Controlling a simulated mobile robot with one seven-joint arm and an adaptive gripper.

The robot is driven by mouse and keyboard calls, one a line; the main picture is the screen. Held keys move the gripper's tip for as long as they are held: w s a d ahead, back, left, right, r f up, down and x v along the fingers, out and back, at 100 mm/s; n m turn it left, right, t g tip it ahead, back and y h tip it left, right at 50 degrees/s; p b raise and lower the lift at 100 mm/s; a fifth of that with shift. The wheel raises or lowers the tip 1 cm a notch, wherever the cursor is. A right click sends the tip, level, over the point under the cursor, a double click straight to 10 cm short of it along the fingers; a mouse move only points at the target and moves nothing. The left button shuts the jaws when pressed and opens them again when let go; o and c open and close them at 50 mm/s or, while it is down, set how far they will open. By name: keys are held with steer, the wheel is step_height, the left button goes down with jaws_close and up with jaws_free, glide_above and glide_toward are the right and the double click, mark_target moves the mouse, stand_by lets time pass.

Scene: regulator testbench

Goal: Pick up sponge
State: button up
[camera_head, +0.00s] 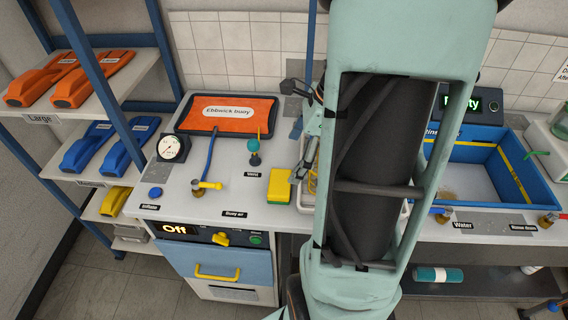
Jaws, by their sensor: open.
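The sponge (279,187) is a small block, mostly yellow with a green part. It lies on the light grey bench top, just left of my arm. My gripper (301,170) is partly hidden behind my own arm link. Its visible grey finger is close to the sponge's upper right side in the picture. I cannot tell whether they touch. The gripper is open, and the sponge is not held.
A pressure gauge (172,148), yellow valve (206,185) and vent fitting (254,152) stand left of the sponge. A blue-walled water basin (545,180) is at right. Shelves (97,98) stand far left.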

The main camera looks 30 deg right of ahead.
steer(key=b, duration=0.1)
glide_above(280, 181)
steer(key=s+d, duration=0.1)
steer(key=shift+m+y, duration=0.3)
steer(key=shift+m, duration=0.1)
step_height(280, 181, down, 5)
steer(key=shift+d+f, duration=0.1)
steer(key=x, duration=0.2)
steer(key=b+x, duration=0.1)
steer(key=x, duration=0.2)
steer(key=shift+s+d+f, duration=0.1)
steer(key=shift+d+f, duration=0.05)
steer(key=shift+f, duration=0.2)
steer(key=c, duration=1)
